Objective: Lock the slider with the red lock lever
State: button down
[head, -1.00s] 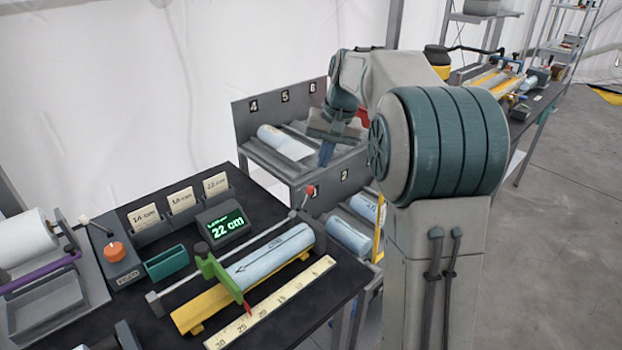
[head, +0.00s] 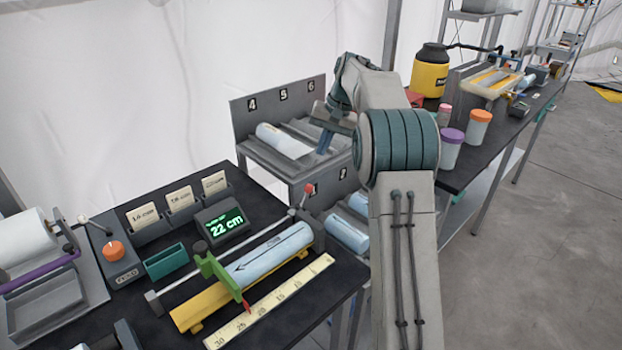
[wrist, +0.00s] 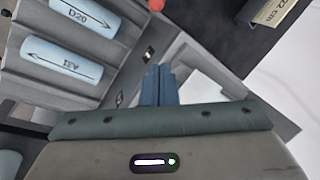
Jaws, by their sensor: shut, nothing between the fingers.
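The red lock lever (head: 309,187) has a red ball on a short arm at the far right end of the slide rail, tilted upward. Its red ball also shows at the top edge of the wrist view (wrist: 155,5). The green slider (head: 217,275) sits on the rail near its left part, beside a light-blue roll (head: 272,254) on a yellow cradle. A red pointer on the slider lies over the ruler (head: 272,300). My gripper (head: 323,150) is shut and empty, beyond the lever in front of the numbered rack. Its blue fingers (wrist: 158,72) touch each other and are apart from the lever.
The numbered rack (head: 252,105) holds blue rolls behind and below my gripper. A display (head: 223,224) reads 22 cm. A box with an orange knob (head: 113,252) stands at left. Jars (head: 452,140) stand on another table at right. Space above the ruler is clear.

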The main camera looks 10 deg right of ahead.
aim_at(305, 197)
jog(key=x, duration=1)
jog(key=shift+f, duration=0.1)
jog(key=shift+s+a+r+p, duration=0.15)
jog(key=shift+s+r, duration=0.1)
jog(key=shift+s, duration=0.35)
jog(key=shift+s+a+r+p, duration=0.1)
jog(key=shift+s+r, duration=0.15)
jog(key=shift+s, duration=0.4)
jog(key=shift+s+a+r+p, duration=0.15)
jog(key=shift+s+r, duration=0.1)
jog(key=shift+s, duration=0.35)
